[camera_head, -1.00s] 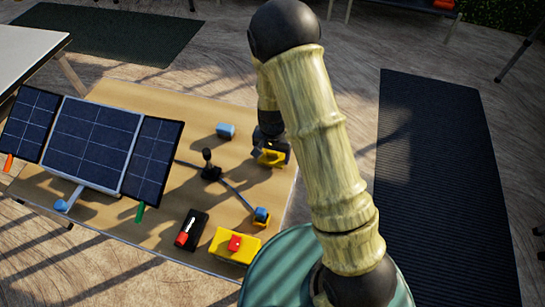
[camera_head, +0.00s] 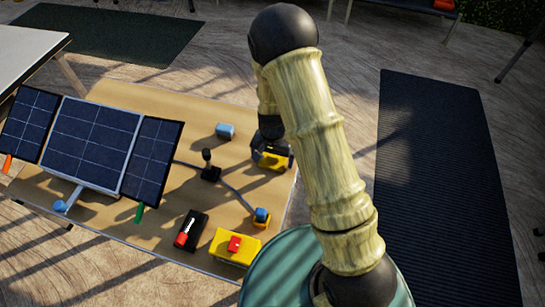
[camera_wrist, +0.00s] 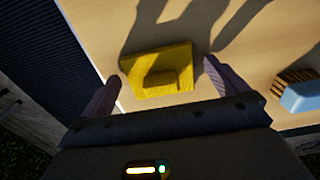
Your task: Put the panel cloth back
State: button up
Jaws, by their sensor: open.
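A yellow cloth-like pad (camera_wrist: 180,57) with a small raised yellow block on it lies on the tan table near its edge; I take it for the panel cloth. It also shows partly in the head view (camera_head: 271,163), mostly covered by my gripper. My gripper (camera_head: 272,152) is above it. In the wrist view my gripper (camera_wrist: 161,76) is open, with one finger on each side of the raised block and nothing held. A solar panel (camera_head: 90,142) with two side wings stands tilted at the table's left.
A blue brush (camera_wrist: 302,94) lies beside the pad. The table (camera_head: 165,215) also holds a black stand (camera_head: 210,172), a black-and-red item (camera_head: 191,230), a yellow box with a red top (camera_head: 232,247) and a blue-and-yellow connector (camera_head: 261,217). Dark mats lie on the floor.

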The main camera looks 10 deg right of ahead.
aim_at(272, 157)
notch_tip(272, 157, up, 12)
jog(key=p, duration=0.2)
dwell(0.6)
jog(key=s+d+r+n+t, duration=0.2)
jog(key=s+d+r+n, duration=0.2)
jog(key=s+d+r, duration=0.6)
jog(key=s+r, duration=0.1)
jog(key=s, duration=0.2)
jog(key=shift+r+t, duration=0.3)
